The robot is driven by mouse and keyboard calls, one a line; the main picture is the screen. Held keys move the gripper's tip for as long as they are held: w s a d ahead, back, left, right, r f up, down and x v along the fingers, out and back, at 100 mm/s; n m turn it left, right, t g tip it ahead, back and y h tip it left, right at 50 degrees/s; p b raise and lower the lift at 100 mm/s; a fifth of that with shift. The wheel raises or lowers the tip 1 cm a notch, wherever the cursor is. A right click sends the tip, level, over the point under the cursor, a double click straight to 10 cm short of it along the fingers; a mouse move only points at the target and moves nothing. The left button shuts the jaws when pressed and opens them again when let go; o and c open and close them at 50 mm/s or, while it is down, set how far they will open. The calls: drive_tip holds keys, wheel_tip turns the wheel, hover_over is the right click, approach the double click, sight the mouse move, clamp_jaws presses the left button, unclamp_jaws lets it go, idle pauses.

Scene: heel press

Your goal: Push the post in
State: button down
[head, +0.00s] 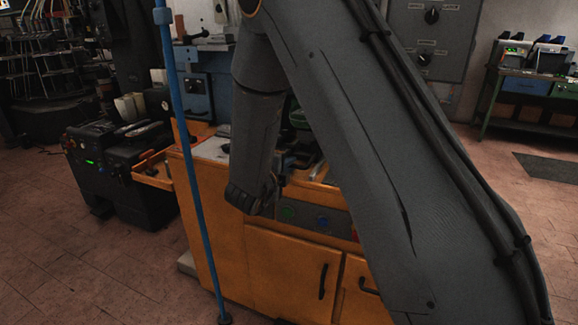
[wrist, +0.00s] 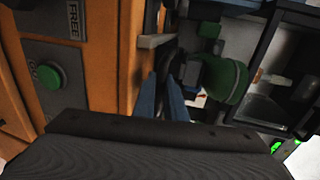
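I cannot pick out the post for certain in either view. In the head view my gripper (head: 284,168) is small, dark and partly hidden behind my arm, over the front of an orange cabinet (head: 285,258). In the wrist view two blue-grey finger-like parts (wrist: 163,102) rise close together past a dark edge, with dark parts around them. I cannot tell whether they are open or hold anything. A rounded green part (wrist: 225,80) sits just right of them. A green button (wrist: 47,76) is on a grey panel at the left.
A black machine (head: 120,165) is on the floor at the left. A green bench (head: 520,85) stands at the far right. Open floor (head: 500,205) lies at the right.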

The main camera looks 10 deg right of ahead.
sight(301, 154)
drive_tip(key=b+x, duration=0.1)
drive_tip(key=x, duration=0.2)
drive_tip(key=r+b+x, duration=0.1)
drive_tip(key=x, duration=0.1)
drive_tip(key=shift+w+d, duration=0.3)
drive_tip(key=shift+w, duration=0.1)
drive_tip(key=shift+r, duration=0.1)
drive_tip(key=c, duration=2.1)
unclamp_jaws()
drive_tip(key=shift+a, duration=0.15)
drive_tip(key=b+v, duration=0.1)
drive_tip(key=v, duration=0.6)
drive_tip(key=shift+s, duration=0.3)
